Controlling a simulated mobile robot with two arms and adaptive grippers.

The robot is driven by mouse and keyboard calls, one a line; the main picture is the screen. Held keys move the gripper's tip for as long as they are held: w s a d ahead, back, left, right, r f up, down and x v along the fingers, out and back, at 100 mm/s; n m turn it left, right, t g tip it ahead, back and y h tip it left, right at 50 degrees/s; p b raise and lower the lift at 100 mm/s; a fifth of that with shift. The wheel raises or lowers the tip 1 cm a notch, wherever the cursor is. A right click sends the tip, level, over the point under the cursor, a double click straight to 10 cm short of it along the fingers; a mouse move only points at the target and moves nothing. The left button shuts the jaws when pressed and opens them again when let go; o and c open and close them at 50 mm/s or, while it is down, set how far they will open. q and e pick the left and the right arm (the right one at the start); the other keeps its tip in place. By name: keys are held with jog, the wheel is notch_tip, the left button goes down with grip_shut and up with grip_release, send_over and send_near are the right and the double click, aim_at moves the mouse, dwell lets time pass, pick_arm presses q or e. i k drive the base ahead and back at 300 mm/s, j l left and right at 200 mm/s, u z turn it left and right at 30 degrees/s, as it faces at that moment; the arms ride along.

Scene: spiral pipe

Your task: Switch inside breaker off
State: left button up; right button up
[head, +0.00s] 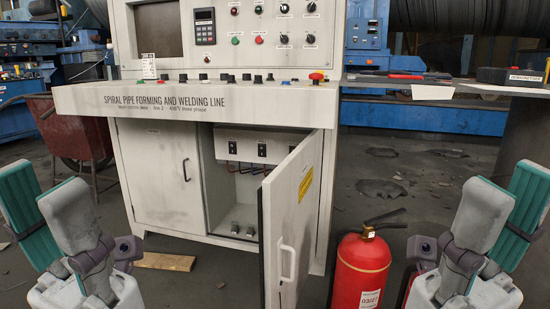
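The grey control cabinet (160,185) stands ahead, with its right lower door (292,205) swung open toward me. Inside, at the top of the compartment, a light panel carries black breaker switches: one at the left (235,142), one in the middle (262,150) and one partly beside the door edge (284,150). Their lever positions are too small to tell. My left gripper (38,182) is open and empty at the lower left, apart from the cabinet. My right gripper (515,176) is open and empty at the lower right, beyond the fire extinguisher.
A red fire extinguisher (361,268) stands on the floor just right of the open door. The left cabinet door (160,170) is shut. A sloped console (200,98) with knobs and a red button juts out above. A red wheelbarrow (72,137) stands at the left.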

aim_at(261, 148)
jog(key=i+z, duration=0.35)
jog(key=i+j+z, duration=0.1)
jog(key=i+z, duration=0.3)
jog(key=i+j+z, duration=0.2)
jog(key=i+z, duration=0.15)
jog(key=i, duration=0.05)
